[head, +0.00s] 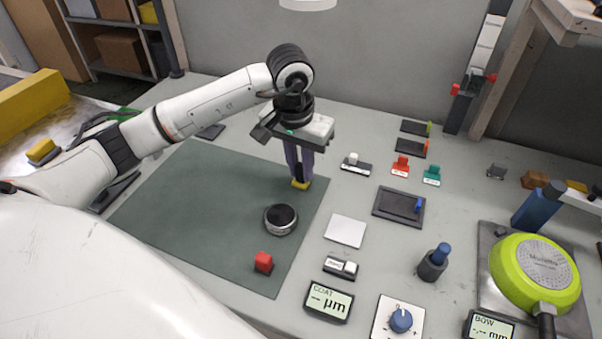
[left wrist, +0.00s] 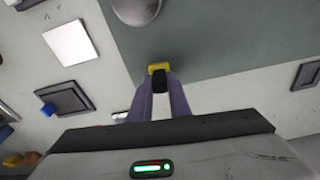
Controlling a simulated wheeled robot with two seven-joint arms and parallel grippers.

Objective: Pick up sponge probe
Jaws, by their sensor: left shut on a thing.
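The sponge probe (head: 301,185) has a yellow end and a black body. It is held upright, yellow end down, between the purple fingers of my left gripper (head: 298,170), over the right part of the green mat (head: 200,190). In the left wrist view the yellow end of the probe (left wrist: 159,68) shows just beyond the fingertips (left wrist: 160,85), which are shut on its black body. Part of the body is hidden by the fingers. I cannot tell whether the yellow end touches the mat. My right gripper is not in view.
A green pan (head: 535,275) lies at far right.

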